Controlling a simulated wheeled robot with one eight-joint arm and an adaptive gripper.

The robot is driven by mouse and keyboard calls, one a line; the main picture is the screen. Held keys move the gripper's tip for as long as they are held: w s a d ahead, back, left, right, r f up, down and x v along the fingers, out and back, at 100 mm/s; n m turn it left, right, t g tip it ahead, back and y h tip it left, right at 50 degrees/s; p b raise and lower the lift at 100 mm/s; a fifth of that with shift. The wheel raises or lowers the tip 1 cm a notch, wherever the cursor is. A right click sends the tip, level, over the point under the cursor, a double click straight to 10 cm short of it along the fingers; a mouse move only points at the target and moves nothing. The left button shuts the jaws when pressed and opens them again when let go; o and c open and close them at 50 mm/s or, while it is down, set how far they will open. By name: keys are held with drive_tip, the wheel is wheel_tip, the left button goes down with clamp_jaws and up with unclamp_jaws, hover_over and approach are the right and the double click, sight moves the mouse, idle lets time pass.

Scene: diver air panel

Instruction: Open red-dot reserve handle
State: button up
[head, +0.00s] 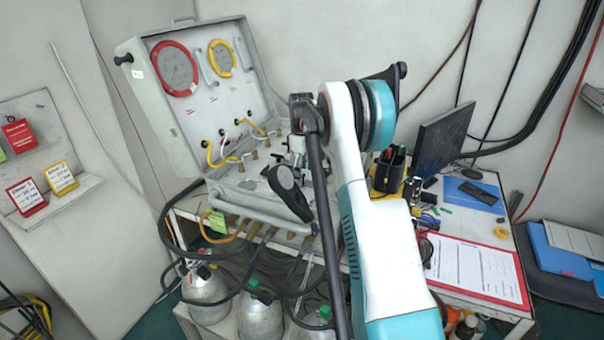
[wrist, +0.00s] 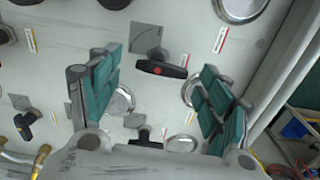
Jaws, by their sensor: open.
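The red-dot reserve handle (wrist: 159,68) is a black bar handle with a red dot at its middle, set on the pale panel face in the wrist view. It lies roughly crosswise in the picture, in front of a grey square plate. My gripper (wrist: 160,72) is open, with one teal-padded finger to each side of this handle. I see no finger touching it, and the remaining distance is hard to judge. In the head view the air panel case (head: 150,98) stands open, and my arm hides part of its front; I cannot make out the red-dot handle there.
Other black handles sit on the panel, one below (wrist: 146,138) and one at left (wrist: 25,120). Round chrome-rimmed gauges lie close around the fingers. In the head view, cylinders (head: 207,292) stand beneath, and a monitor (head: 441,137) and red clipboard (head: 470,268) are at right.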

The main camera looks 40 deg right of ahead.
wheel_tip(320, 180, up, 11)
idle(0.4)
drive_tip(key=shift+r, duration=0.1)
